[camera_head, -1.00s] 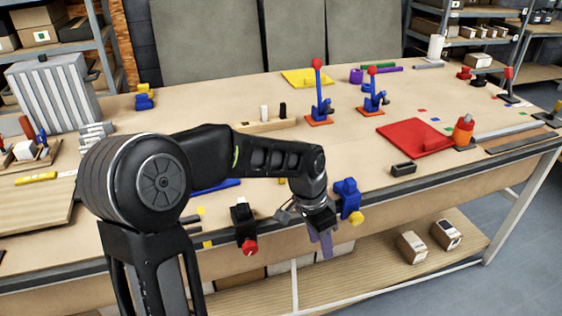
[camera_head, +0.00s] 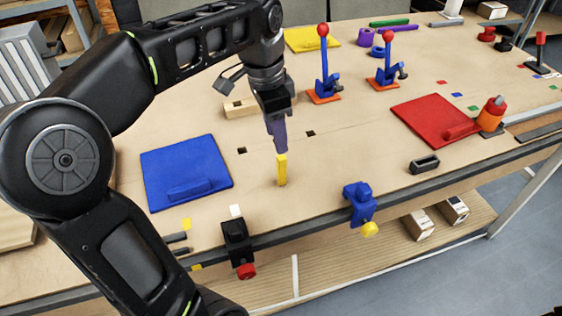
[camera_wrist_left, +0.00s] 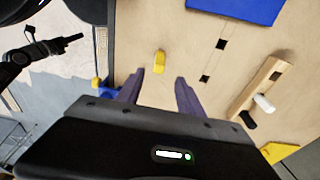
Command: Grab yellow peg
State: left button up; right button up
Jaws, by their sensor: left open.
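In the left wrist view the yellow peg (camera_wrist_left: 160,62) shows beyond my fingertips, a little left of the middle of the gap. My left gripper (camera_head: 279,147) points down just above and behind the peg in the head view. Its purple fingers (camera_wrist_left: 158,75) are open with nothing between them. Whether the fingertips reach past the peg's top cannot be told.
A blue panel (camera_head: 187,172) lies left of the peg. A black clamp (camera_head: 238,243) and a blue clamp (camera_head: 360,203) sit on the table's front edge. A wooden block with pegs (camera_wrist_left: 262,88) lies nearby. The red panel (camera_head: 437,121) is at right.

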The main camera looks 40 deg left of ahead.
aim_at(281, 157)
pick_arm(q)
jog(key=shift+w+d+f, duration=0.1)
jog(key=shift+w+f, duration=0.05)
jog(key=shift+f, duration=1.2)
jog(key=f, duration=0.1)
jog(key=f+p, duration=0.1)
jog(key=f, duration=0.3)
jog(key=shift+w+d, duration=0.3)
jog(key=shift+c, duration=0.4)
grip_shut()
